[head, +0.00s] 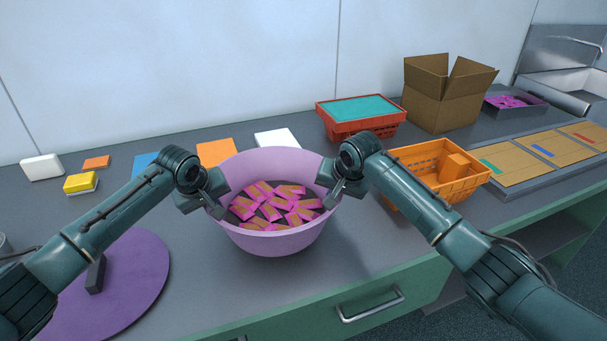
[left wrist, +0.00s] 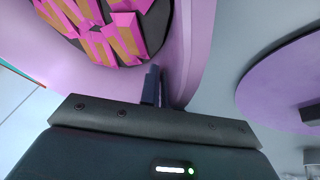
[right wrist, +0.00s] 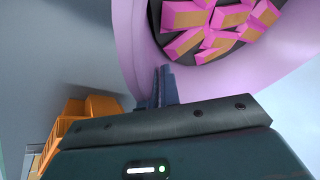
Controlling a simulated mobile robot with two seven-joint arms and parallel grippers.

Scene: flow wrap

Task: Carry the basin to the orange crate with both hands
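A pink-lilac basin (head: 275,238) holds several pink-and-brown wrapped packs (head: 270,208). It sits upright at the middle front of the counter; I cannot tell whether it is resting or slightly raised. My left gripper (head: 218,207) is shut on its left rim, with the wall between the fingers in the left wrist view (left wrist: 157,86). My right gripper (head: 336,198) is shut on the right rim, also seen in the right wrist view (right wrist: 163,86). The orange crate (head: 463,189) stands right of the basin, behind my right forearm, with an orange block (head: 454,166) inside.
A red crate (head: 352,130) with a teal top and an open cardboard box (head: 445,105) stand behind. A tray of brown panels (head: 540,158) lies right of the orange crate. Flat coloured pieces lie behind the basin.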

